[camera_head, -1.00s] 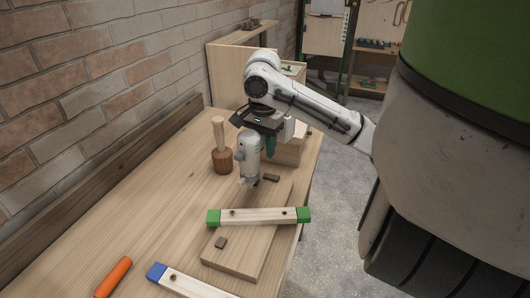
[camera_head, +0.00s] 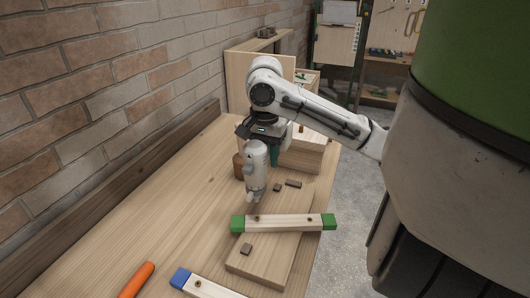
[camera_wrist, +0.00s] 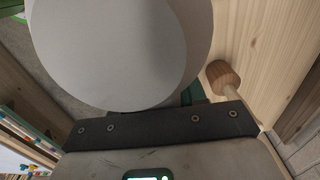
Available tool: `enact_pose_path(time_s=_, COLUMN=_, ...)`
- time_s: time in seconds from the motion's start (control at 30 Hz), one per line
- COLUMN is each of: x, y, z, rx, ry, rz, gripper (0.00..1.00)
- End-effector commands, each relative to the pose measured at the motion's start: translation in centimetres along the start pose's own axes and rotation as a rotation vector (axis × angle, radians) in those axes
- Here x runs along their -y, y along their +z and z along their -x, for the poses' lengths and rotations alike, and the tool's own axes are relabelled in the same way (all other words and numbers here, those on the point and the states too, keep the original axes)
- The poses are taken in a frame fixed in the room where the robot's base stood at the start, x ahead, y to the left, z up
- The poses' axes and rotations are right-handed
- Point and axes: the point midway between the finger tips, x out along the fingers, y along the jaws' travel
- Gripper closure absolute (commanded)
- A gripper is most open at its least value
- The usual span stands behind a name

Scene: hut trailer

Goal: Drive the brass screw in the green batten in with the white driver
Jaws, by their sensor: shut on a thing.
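The green batten (camera_head: 285,223) is a pale wood strip with green ends, lying across a board on the bench. It carries a brass screw (camera_head: 257,218) near its left end and another (camera_head: 309,219) near its right end. My gripper (camera_head: 266,147) is shut on the white driver (camera_head: 256,168), which hangs roughly upright, tip down. In the head view the tip appears just above the left screw; I cannot tell the exact gap. The driver's broad white body (camera_wrist: 120,50) fills much of the wrist view and hides the screws there.
A wooden mallet (camera_wrist: 222,76) stands behind the driver. A batten with a blue end (camera_head: 181,278) and an orange handle (camera_head: 136,280) lie at the front. A brick wall borders the left.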

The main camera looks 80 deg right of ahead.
Motion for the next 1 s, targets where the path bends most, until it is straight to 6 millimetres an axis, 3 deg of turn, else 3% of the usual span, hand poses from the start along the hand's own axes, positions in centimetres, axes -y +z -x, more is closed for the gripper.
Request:
enact_pose_path(time_s=0.1, x=0.0, y=0.0, z=-1.7, rx=-0.001, ry=0.0, rz=-0.001, gripper=1.0)
enact_pose_path(time_s=0.4, x=0.0, y=0.0, z=-4.4, rx=-0.001, ry=-0.001, rz=-0.001, gripper=1.0)
enact_pose_path(time_s=1.0, x=0.0, y=0.0, z=-5.3, rx=-0.002, ry=-0.001, rz=0.0, gripper=1.0)
